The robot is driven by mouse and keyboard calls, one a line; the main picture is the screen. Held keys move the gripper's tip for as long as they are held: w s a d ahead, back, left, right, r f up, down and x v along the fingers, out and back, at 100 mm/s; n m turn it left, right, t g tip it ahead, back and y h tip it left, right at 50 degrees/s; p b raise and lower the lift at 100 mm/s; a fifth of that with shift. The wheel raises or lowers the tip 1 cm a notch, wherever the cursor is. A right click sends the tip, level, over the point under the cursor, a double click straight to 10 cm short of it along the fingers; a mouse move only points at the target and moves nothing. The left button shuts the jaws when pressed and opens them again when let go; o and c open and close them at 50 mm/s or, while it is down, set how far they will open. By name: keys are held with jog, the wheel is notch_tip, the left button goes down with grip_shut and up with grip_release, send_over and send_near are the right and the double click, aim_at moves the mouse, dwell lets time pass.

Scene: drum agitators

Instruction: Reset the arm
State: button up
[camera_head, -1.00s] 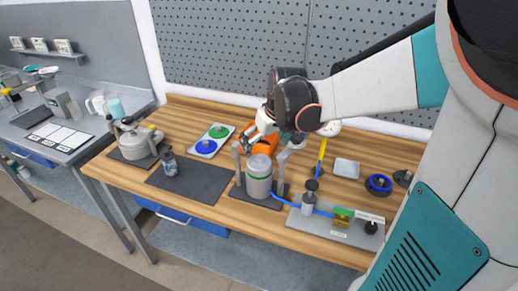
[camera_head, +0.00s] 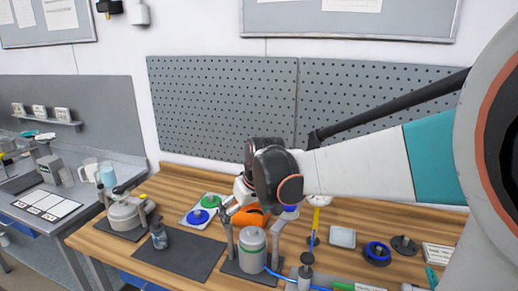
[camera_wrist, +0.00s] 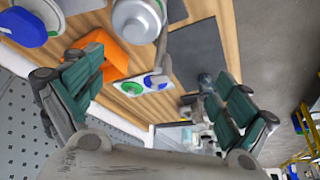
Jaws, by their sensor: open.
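My arm reaches in from the right in the head view. The canister (camera_wrist: 137,20) shows beyond the fingers at the top of the wrist view. My wrist partly hides an orange object (camera_head: 251,217) on the bench; it is also in the wrist view (camera_wrist: 110,50).
A white tray with a green and a blue disc (camera_head: 196,218) lies left of my gripper. A dark mat (camera_head: 180,258) and a lidded pot (camera_head: 124,214) are further left. A blue-ringed part (camera_head: 376,253) lies at right. A pegboard (camera_head: 220,105) stands behind the bench.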

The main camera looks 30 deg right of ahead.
jog(key=s+a+r, duration=0.1)
jog(key=s+a, duration=0.1)
jog(key=a, duration=0.7)
jog(key=s+a+f+t+b, duration=0.1)
jog(key=s+f+b, duration=0.1)
jog(key=s, duration=0.5)
jog(key=s+a+f+t+b, duration=0.1)
jog(key=s+a+f+b, duration=0.1)
jog(key=s, duration=0.6)
jog(key=shift+f+b, duration=0.75)
jog(key=shift+b, duration=0.25)
jog(key=shift+c, duration=0.5)
